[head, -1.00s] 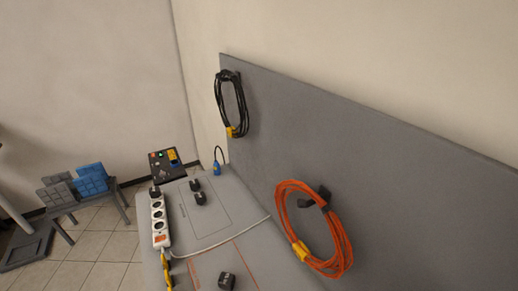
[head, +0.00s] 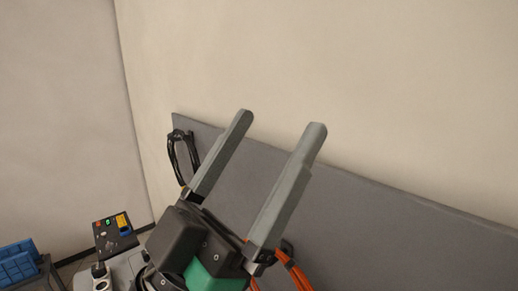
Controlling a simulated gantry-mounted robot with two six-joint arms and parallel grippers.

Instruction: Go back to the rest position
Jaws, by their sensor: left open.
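My left gripper (head: 280,120) is large in the middle of the head view. Its two grey fingers stand wide apart and point up and to the right, with nothing between them. Its dark body with a green part is at the bottom centre. The fingers are in front of the grey wall panel (head: 370,215) and hide part of it; whether they touch it I cannot tell. My right gripper is out of view.
A black cable coil (head: 171,158) hangs at the panel's left end, partly behind the gripper. An orange cable (head: 298,276) shows below. A control box (head: 116,238), a white power strip (head: 102,284) and blue bins (head: 18,266) are at lower left. The upper wall is clear.

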